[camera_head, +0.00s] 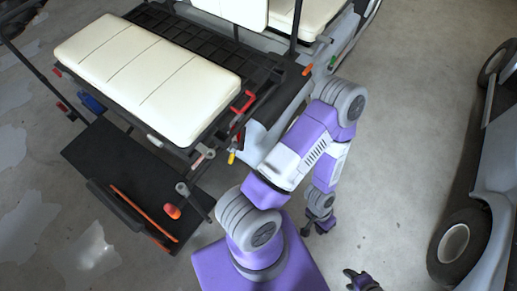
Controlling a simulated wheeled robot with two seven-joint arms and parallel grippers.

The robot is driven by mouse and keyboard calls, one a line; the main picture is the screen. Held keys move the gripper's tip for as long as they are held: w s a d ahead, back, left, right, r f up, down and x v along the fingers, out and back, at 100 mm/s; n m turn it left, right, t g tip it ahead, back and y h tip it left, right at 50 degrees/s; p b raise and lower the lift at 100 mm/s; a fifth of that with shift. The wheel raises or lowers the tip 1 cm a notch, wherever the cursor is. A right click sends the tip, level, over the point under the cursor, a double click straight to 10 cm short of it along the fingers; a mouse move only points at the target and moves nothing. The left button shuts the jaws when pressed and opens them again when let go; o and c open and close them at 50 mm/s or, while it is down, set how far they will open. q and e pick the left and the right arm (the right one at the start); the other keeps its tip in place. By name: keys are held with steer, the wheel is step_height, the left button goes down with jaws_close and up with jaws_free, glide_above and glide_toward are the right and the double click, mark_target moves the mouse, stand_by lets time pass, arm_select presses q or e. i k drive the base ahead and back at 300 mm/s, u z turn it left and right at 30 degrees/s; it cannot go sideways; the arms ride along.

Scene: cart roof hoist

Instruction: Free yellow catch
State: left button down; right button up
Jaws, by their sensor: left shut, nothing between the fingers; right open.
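A small yellow catch (232,157) shows at the right front of the cart, just below the seat's near corner and beside dark frame parts. Its exact position, latched or loose, is too small to tell. My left gripper (318,229) hangs to the lower right of the catch, well apart from it, over bare floor. It is shut and empty. My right gripper (360,281) is at the bottom edge, partly cut off by the frame. It is open, far from the catch and touching nothing visible.
The cart has a cream seat (145,75), a red handle (243,101), an orange catch (307,70) and a green one (332,62). A dark footboard (110,160) carries an orange-red knob (172,211). Another vehicle's wheel (453,243) stands at right. Floor between is clear.

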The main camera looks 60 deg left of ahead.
mark_target(236, 145)
steer(key=i, duration=0.75)
steer(key=u, duration=2.35)
